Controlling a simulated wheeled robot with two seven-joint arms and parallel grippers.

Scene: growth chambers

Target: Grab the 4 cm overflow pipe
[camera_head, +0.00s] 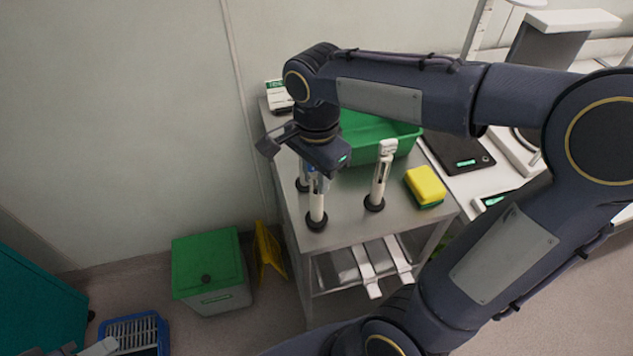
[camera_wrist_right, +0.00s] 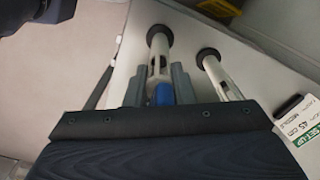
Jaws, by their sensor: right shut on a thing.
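Several white overflow pipes with round black feet stand on the metal table. My right gripper (camera_head: 317,178) points down over the left pair and is shut on the front-left pipe (camera_head: 317,205), which has a blue part near its top. The held pipe (camera_wrist_right: 160,62) is upright between the fingers in the right wrist view, its blue part close to the gripper. A rear pipe (camera_head: 302,180) is mostly hidden behind the gripper; another pipe (camera_head: 380,180) stands free to the right. I cannot read any pipe's length.
A green tub (camera_head: 385,140) sits behind the pipes. A yellow and green sponge (camera_head: 425,187) lies right of them. A set-up card (camera_wrist_right: 298,122) shows in the wrist view. A green-lidded bin (camera_head: 208,263) stands on the floor at left. The table's front edge is close.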

